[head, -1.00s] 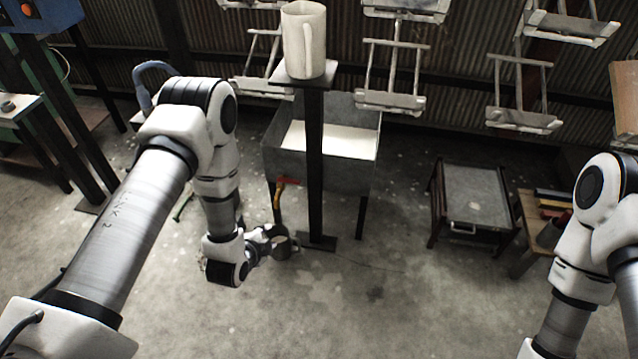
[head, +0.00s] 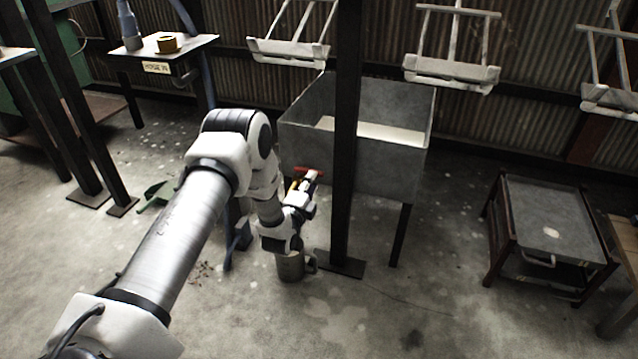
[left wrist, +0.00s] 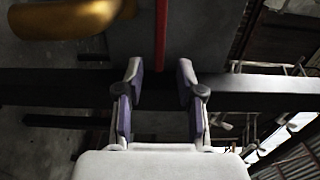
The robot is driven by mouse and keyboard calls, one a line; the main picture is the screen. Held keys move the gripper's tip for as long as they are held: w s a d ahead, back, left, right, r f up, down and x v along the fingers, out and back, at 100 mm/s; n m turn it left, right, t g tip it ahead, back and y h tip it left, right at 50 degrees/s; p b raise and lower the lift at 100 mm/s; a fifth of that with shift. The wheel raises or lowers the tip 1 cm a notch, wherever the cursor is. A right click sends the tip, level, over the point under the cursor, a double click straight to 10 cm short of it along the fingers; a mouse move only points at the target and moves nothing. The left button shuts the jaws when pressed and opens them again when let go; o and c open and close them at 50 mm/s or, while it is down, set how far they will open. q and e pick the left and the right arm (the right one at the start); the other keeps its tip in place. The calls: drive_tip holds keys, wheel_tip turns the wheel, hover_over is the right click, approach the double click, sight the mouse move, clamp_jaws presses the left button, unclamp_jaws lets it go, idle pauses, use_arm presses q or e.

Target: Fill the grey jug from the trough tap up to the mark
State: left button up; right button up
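The grey jug (head: 291,267) stands upright, seemingly on the floor below the tap, its handle to the right; my left wrist partly hides it. The grey metal trough (head: 385,165) stands behind a dark post, with pale liquid inside. Its tap has a red lever (head: 308,171), and brass shows beside my gripper. My left gripper (head: 305,186) is at the tap, above the jug. In the left wrist view its fingers (left wrist: 160,75) are apart and empty, with the red lever (left wrist: 161,35) ahead between them and the brass tap body (left wrist: 70,20) at upper left. My right gripper is out of view. The jug's inside and mark are hidden.
A dark post (head: 346,130) stands just right of my gripper. Hangers (head: 450,72) hang above and behind the trough. A low cart (head: 550,225) is at right, a small table (head: 165,52) at upper left. Floor in front is open.

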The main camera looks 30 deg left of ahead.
use_arm(q)
drive_tip(key=b+x, duration=0.1)
drive_tip(key=x, duration=0.1)
drive_tip(key=b+x, duration=0.1)
drive_tip(key=x, duration=0.1)
drive_tip(key=shift+w+f, duration=0.25)
drive_tip(key=shift+w, duration=0.1)
drive_tip(key=shift+w+a+r, duration=0.15)
drive_tip(key=shift+w, duration=0.2)
clamp_jaws()
drive_tip(key=shift+r, duration=0.1)
